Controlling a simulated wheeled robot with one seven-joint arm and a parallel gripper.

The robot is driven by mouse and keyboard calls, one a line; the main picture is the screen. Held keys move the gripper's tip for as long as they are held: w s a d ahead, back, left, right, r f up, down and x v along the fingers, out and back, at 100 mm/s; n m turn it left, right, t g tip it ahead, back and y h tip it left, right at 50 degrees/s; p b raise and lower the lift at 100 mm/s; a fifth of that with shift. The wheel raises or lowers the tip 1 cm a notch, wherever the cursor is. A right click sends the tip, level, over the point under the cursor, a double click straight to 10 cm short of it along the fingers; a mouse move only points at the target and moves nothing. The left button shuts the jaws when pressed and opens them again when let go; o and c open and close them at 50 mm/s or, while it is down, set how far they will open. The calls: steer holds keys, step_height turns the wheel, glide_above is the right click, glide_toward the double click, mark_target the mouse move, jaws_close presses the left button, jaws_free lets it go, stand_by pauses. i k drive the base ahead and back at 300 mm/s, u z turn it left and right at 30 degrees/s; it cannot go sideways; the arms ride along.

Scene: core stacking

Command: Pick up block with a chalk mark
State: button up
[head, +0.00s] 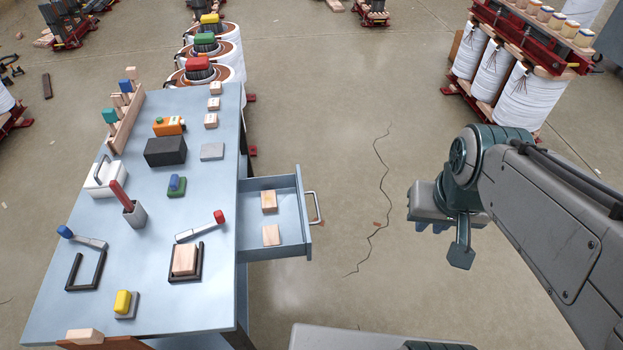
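Several pale wooden blocks are in the head view, and I cannot make out a chalk mark on any. Two lie in the open drawer, a farther block (269,201) and a nearer block (271,235). A larger block (185,258) sits in a black tray (199,273) on the table. Three small blocks, the nearest of them a small block (211,120), stand in a row along the table's far right side. Another block (84,336) is at the near left edge. My gripper (447,238) is over the floor right of the drawer, apart from all blocks; its fingers are unclear.
The blue-grey table (150,300) also holds a black box (165,151), an orange device (168,126), a red-handled tool (200,227) and a white case (103,178). The drawer (303,222) juts out rightward. Cracked floor (370,150) between drawer and arm is mostly free.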

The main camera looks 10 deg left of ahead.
mark_target(271, 234)
steer(key=z, duration=0.85)
steer(key=i, duration=0.8)
steer(key=u, duration=1.7)
steer(key=i, duration=0.35)
steer(key=u, duration=1.05)
